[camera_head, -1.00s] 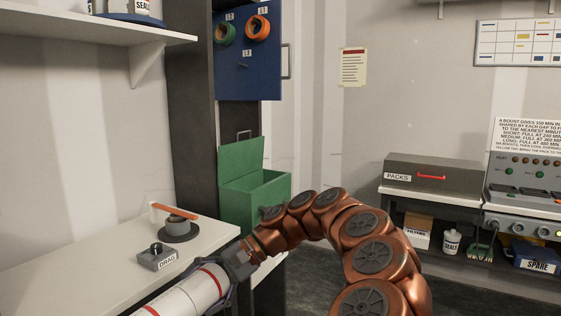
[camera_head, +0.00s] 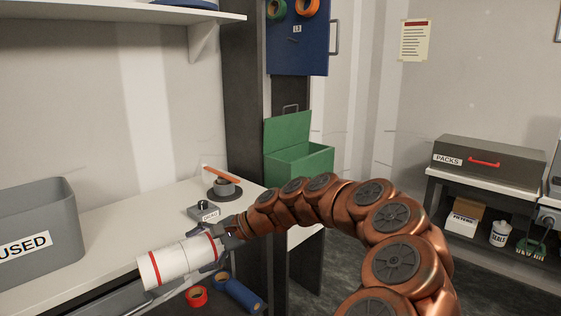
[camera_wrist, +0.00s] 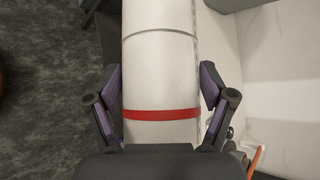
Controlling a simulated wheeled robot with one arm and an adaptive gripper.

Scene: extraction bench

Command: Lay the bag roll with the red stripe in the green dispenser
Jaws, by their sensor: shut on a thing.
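The white bag roll (camera_head: 177,262) with red stripes is held level at the front edge of the bench, lower left in the head view. My gripper (camera_head: 212,268) is shut around its right end, near one stripe. In the wrist view the roll (camera_wrist: 160,75) fills the middle, with a finger of my gripper (camera_wrist: 161,98) on each side near the red stripe. The green dispenser (camera_head: 300,163) stands beyond the bench's far right end, its lid raised and its top open. It is well apart from the roll. Its inside is mostly hidden.
A grey bin marked USED (camera_head: 55,215) stands on the bench (camera_head: 120,235) at left. A DRAG box (camera_head: 204,211) and a round holder with an orange bar (camera_head: 224,188) sit near the dispenser. Red (camera_head: 196,296) and blue (camera_head: 243,295) rolls lie below. A PACKS case (camera_head: 490,163) is at right.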

